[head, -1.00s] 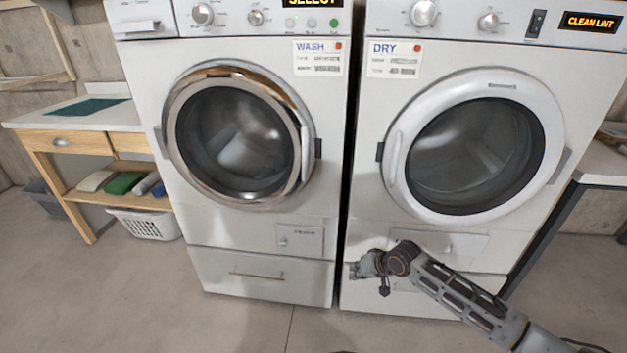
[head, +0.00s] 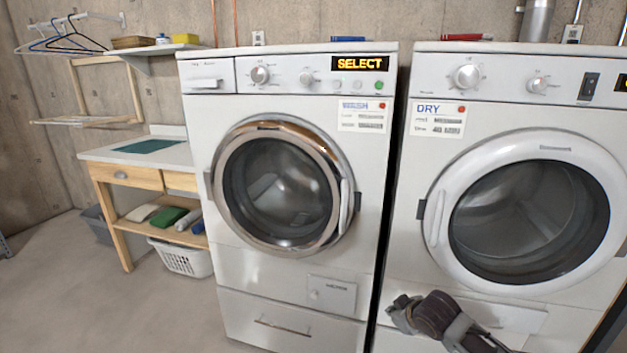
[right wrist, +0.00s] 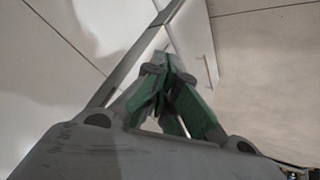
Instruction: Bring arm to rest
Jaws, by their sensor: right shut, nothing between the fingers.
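My right gripper (head: 399,314) comes in from the lower right in the head view, in front of the dryer's lower front. In the right wrist view its green-padded fingers (right wrist: 166,75) meet at the tips, shut with nothing between them. My left gripper is not in view. The white dryer (head: 424,178) stands at the right with its round door closed; the wall at its far right is cut off by the picture edge. The washer (head: 201,131) stands to its left, door closed, its display (head: 360,63) reading SELECT.
A wooden table (head: 126,179) with a lower shelf stands left of the washer. A white basket (head: 184,259) sits on the floor by it. A wall shelf (head: 150,50) and hangers (head: 62,42) are above. The floor (head: 80,310) at the lower left is clear.

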